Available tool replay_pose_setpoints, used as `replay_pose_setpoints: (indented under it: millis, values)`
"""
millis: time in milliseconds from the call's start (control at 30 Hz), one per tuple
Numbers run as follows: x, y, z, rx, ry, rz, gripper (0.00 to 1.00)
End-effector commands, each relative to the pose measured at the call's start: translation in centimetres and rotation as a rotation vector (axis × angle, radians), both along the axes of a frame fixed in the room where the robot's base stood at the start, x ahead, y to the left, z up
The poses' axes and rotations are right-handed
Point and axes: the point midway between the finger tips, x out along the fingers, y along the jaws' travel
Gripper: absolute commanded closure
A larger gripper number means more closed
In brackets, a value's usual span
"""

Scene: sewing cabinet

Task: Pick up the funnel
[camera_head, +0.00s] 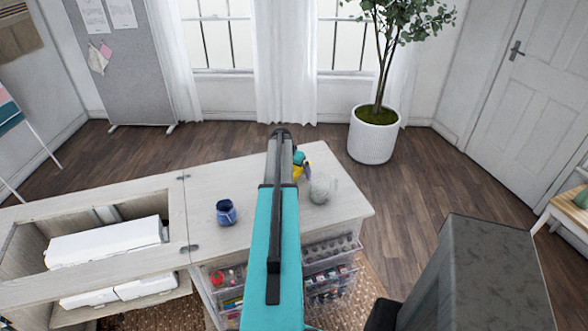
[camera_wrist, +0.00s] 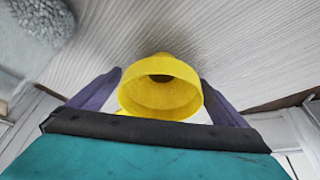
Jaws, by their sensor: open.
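The yellow funnel (camera_wrist: 160,92) is in the middle of the wrist view, its wide round mouth facing the camera. In the head view a small part of the funnel (camera_head: 297,172) shows beside my arm, over the cabinet top. My gripper (camera_wrist: 161,78) is open, with one purple finger on each side of the funnel. The fingers look close to its sides; I cannot tell whether they touch it. In the head view my gripper (camera_head: 304,166) is partly hidden by my teal arm.
A grey fuzzy ball (camera_head: 320,190) sits just right of the funnel; a grey fuzzy surface (camera_wrist: 38,28) fills the wrist view's upper left. A blue jar (camera_head: 226,212) stands left of my arm on the pale wooden cabinet top (camera_head: 215,183). Clear drawers (camera_head: 330,252) are below.

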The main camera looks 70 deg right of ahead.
Motion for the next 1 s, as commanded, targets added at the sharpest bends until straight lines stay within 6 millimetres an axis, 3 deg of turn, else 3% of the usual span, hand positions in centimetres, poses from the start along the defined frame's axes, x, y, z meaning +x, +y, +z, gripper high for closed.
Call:
replay_pose_setpoints:
  millis: [567, 833, 1000]
  values:
    - [-0.08, -0.06, -0.14, 0.000, 0.000, -0.001, 0.03]
    - [-0.10, -0.07, -0.14, 0.000, 0.000, -0.001, 0.46]
    - [-0.11, -0.08, -0.13, 0.000, 0.000, -0.001, 0.46]
